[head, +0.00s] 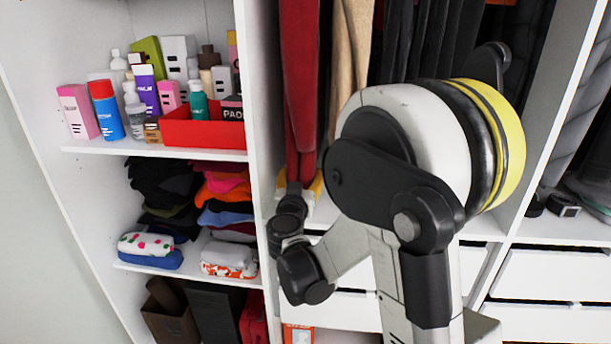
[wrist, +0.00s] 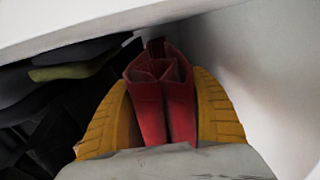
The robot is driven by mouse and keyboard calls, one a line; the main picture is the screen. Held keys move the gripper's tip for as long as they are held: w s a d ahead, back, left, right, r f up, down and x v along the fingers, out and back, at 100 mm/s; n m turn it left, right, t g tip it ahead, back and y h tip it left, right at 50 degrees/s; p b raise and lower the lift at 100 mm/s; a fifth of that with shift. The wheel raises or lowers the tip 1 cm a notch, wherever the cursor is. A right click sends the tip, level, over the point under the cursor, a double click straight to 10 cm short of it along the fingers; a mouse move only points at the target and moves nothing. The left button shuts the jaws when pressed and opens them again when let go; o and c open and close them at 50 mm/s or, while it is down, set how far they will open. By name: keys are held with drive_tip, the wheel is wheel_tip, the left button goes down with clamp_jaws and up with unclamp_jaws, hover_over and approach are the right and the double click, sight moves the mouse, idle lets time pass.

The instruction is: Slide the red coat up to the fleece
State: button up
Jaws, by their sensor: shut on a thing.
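The red coat (head: 300,75) hangs at the left end of the hanging compartment, near the white divider. Its lower end is bunched narrow. My gripper (head: 301,187) is at that lower end, with yellow fingers on both sides. In the wrist view, the yellow fingers (wrist: 165,110) are shut on the folded red cloth (wrist: 150,100). A tan garment (head: 350,50) hangs just right of the coat, with a narrow gap between them. I cannot tell for certain which garment is the fleece. My arm hides part of the compartment.
The white divider (head: 259,100) stands close on the coat's left. Left of it are shelves with bottles, a red box (head: 190,132) and folded clothes (head: 225,190). Dark garments (head: 430,40) hang right of the tan one. White drawers (head: 345,308) lie below.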

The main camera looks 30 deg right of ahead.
drive_tip(key=shift+w+a, duration=0.3)
drive_tip(key=shift+a, duration=0.15)
drive_tip(key=o, duration=1.5)
drive_tip(key=v, duration=1.2)
drive_tip(key=shift+d, duration=0.1)
